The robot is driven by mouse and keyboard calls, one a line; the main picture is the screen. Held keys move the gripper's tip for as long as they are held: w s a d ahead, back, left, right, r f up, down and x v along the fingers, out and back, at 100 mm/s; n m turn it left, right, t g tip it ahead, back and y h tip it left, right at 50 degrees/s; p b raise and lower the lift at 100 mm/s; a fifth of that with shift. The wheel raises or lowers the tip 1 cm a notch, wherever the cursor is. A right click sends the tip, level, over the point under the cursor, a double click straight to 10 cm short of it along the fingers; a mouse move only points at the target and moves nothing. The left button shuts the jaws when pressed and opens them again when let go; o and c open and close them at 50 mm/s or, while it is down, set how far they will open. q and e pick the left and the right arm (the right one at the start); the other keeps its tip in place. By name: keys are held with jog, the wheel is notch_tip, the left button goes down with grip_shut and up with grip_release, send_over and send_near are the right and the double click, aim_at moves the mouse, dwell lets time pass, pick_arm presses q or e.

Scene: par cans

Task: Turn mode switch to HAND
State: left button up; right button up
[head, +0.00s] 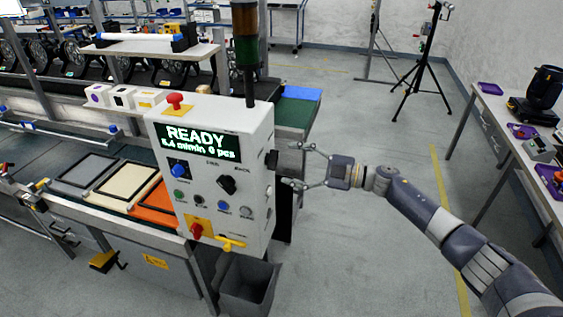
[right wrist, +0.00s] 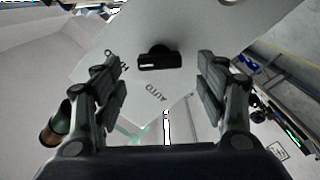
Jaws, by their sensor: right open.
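In the right wrist view the mode switch (right wrist: 160,60) is a black bar-shaped handle lying roughly across the picture. An upside-down AUTO label is below it; another label to its left is partly hidden by a finger. My right gripper (head: 290,164) is open beside that side face, its fingers pointing at the switch. In the wrist view my right gripper (right wrist: 160,85) has the switch centred between and beyond its fingers, apparently untouched.
A grey bin (head: 248,285) stands below. A conveyor with trays lies left. Open floor lies right, before a side table (head: 510,135).

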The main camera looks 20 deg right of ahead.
jog(key=v, duration=0.7)
jog(key=shift+s+d, duration=0.25)
jog(key=shift+d, duration=0.05)
jog(key=s+d+f+m+t+h+b, duration=0.25)
jog(key=f+m+h, duration=0.3)
jog(key=f, duration=1.15)
jog(key=s+d+f+m+t+h+b, duration=0.1)
jog(key=d+f+m+t+h+b, duration=0.3)
jog(key=f, duration=1.4)
jog(key=s+a+f+m+g+h, duration=0.2)
jog(key=s+f+m+g, duration=0.1)
jog(key=s+f, duration=0.55)
jog(key=s+a+f+m+g+h, duration=0.1)
jog(key=s+f+m+g+h, duration=0.4)
jog(key=f, duration=0.6)
jog(key=s+a+f+g+b, duration=0.1)
jog(key=s+f, duration=0.5)
jog(key=s, duration=0.6)
jog(key=s+a+f+g+y+b, duration=0.1)
jog(key=s+a+f+g, duration=0.3)
jog(key=s, duration=0.8)
jog(key=s+a+f+m+g+b, duration=0.1)
jog(key=s+a+f, duration=0.3)
jog(key=s+f, duration=0.4)
jog(key=s+g+b, duration=0.1)
jog(key=s, duration=0.3)
jog(key=shift+s+a, duration=0.25)
jog(key=shift+s, duration=0.1)
